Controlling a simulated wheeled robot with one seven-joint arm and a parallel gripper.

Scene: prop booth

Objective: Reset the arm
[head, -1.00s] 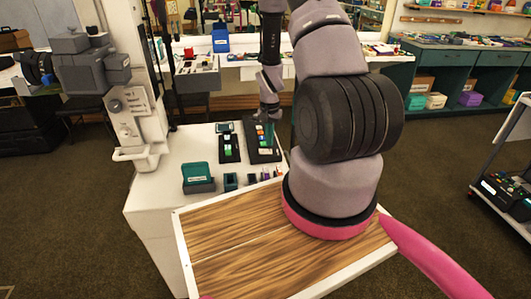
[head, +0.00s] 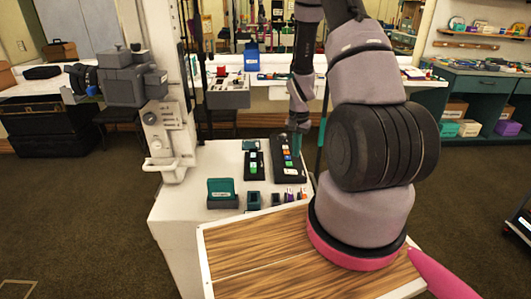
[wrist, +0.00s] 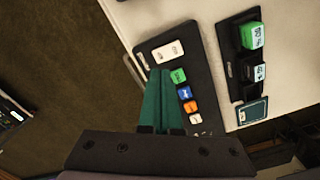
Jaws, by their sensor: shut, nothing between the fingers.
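My arm rises from its pink-ringed base on the wood-topped surface (head: 255,262) and reaches over the white table (head: 180,212). My gripper (head: 298,138) hangs above the far part of a long black tray (head: 289,172) in the head view. In the wrist view my gripper's two green fingers (wrist: 162,88) lie together with nothing between them. They overlap the edge of the long tray (wrist: 200,75), beside its row of green, blue, orange and white small blocks. I cannot tell whether the fingertips touch the tray.
A second black tray (head: 254,171) with small blocks lies to the left of the long one. A teal-and-dark box (head: 221,193) and several small holders stand nearer. A white post (head: 165,120) with grey equipment rises at the table's left. Dark carpet lies open around.

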